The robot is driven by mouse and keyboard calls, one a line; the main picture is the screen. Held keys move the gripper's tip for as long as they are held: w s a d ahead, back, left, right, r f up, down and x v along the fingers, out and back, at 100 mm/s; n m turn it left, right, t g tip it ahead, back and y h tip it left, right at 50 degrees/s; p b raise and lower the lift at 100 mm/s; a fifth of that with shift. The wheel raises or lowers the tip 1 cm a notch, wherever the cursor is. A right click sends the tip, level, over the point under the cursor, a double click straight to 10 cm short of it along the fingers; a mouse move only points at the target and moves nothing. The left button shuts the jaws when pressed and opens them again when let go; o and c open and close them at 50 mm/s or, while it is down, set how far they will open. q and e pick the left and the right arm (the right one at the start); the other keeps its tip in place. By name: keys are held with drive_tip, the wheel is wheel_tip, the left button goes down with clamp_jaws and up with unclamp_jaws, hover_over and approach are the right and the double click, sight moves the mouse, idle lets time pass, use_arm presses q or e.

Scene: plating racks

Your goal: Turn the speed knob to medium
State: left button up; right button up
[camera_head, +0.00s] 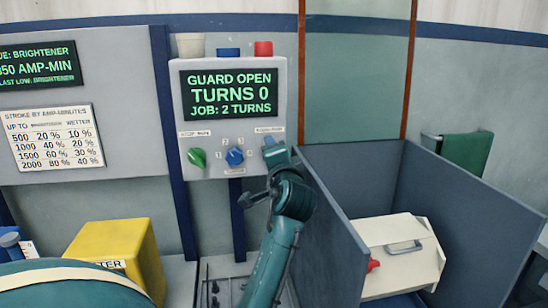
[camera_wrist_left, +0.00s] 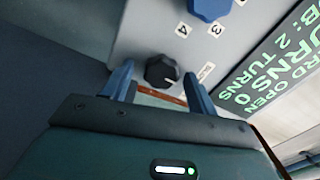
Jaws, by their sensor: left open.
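A black knob (camera_wrist_left: 163,70), likely the speed knob, sits on the grey control panel (camera_head: 215,62) with a pale pointer line on its face. An "S" and other small marks lie beside it, too small to read fully. My left gripper (camera_wrist_left: 160,88) is open. Its two blue fingers point at the panel, one on each side of the black knob in the picture; contact cannot be told. In the head view my left gripper (camera_head: 272,152) covers the panel's right-hand knob position. My right gripper is in neither view.
A blue knob (camera_head: 235,156) with numbers around it and a green knob (camera_head: 196,157) are left of my gripper. The screen (camera_head: 229,94) reads guard open, turns 0. A grey-walled bay (camera_head: 450,215) holds a cream box (camera_head: 405,270). A yellow box (camera_head: 105,245) stands left.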

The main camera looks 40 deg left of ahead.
use_arm(q)
drive_tip(key=b+v, duration=0.2)
drive_tip(key=v, duration=1.1)
drive_tip(key=shift+b, duration=0.35)
drive_tip(key=shift+d, duration=0.15)
